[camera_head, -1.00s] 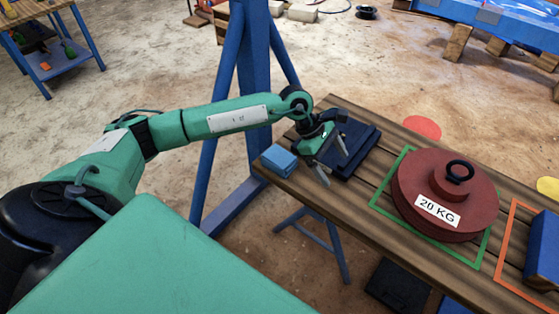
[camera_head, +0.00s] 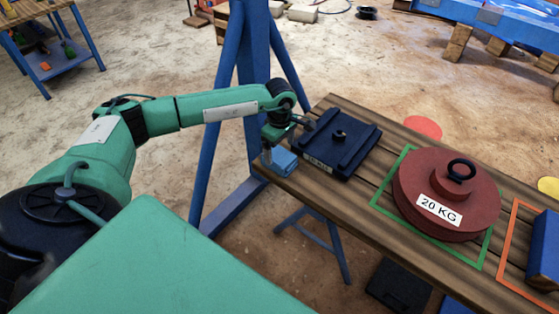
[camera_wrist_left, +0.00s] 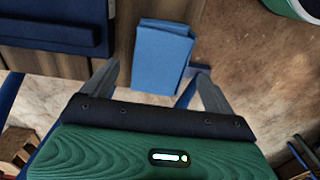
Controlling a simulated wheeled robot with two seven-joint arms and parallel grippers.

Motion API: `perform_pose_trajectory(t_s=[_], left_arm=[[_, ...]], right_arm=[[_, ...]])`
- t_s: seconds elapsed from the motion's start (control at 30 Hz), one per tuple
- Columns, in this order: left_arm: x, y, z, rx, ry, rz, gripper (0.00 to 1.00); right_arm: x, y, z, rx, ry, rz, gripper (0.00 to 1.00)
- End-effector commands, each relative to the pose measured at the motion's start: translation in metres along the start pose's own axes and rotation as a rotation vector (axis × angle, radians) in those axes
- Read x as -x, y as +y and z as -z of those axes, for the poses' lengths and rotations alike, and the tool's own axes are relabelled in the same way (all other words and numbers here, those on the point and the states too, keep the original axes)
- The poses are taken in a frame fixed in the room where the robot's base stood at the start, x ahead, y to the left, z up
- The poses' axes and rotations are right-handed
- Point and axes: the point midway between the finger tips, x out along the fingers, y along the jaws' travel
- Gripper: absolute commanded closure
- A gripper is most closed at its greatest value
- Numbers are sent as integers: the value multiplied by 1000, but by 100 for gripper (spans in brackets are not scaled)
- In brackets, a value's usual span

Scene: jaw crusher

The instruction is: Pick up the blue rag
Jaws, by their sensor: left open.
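The blue rag (camera_head: 279,161) is a folded light-blue block at the near left corner of the wooden table (camera_head: 340,208). My left gripper (camera_head: 282,150) is over the rag and partly hides it in the head view. In the left wrist view the rag (camera_wrist_left: 161,57) lies ahead of and between the two spread fingers of my left gripper (camera_wrist_left: 158,82). The gripper is open with nothing in it. I cannot tell whether a finger touches the rag. My right gripper is not in view.
A dark blue plate (camera_head: 336,142) with a knob lies just right of the rag. A red 20 KG weight (camera_head: 445,195) sits inside a green outline farther right. A blue post (camera_head: 254,85) with slanted legs stands behind the table's left end.

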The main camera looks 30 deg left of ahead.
Motion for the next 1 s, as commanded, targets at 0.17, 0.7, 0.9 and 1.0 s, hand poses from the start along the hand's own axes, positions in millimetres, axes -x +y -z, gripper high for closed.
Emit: perform_pose_trajectory(t_s=[0.17, 0.7, 0.9, 1.0], left_arm=[[-22, 0, 1, 1, 0, 1, 11], [-52, 1, 2, 1, -1, -1, 17], [-52, 1, 2, 1, -1, -1, 56], [-52, 1, 2, 1, -1, -1, 59]], right_arm=[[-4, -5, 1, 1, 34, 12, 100], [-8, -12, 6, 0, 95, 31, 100], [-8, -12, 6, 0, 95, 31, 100], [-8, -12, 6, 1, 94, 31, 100]])
